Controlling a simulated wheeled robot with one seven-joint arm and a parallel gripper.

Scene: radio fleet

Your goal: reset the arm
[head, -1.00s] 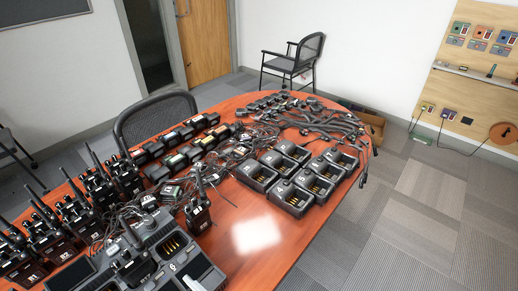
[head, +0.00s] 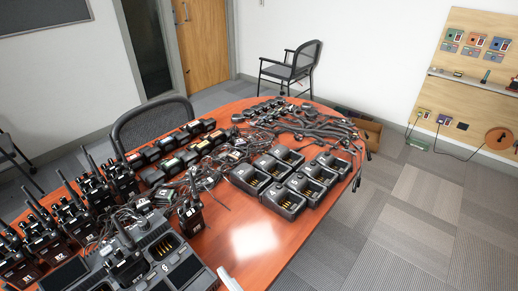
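My gripper is not in view, so I cannot see whether it is open or shut. A small pale grey piece (head: 230,279) shows at the bottom edge of the head view; it may be part of my arm, but too little shows to tell. The task names no other object. A reddish wooden table (head: 250,240) with a rounded far end fills the middle and lower left.
Several radios (head: 95,195) stand at the table's left. A multi-slot charger (head: 165,262) lies in front, with several single chargers (head: 285,200) and tangled cables beyond. Chairs (head: 290,65) stand behind. An open box (head: 360,130) sits on the floor; the carpet at right is clear.

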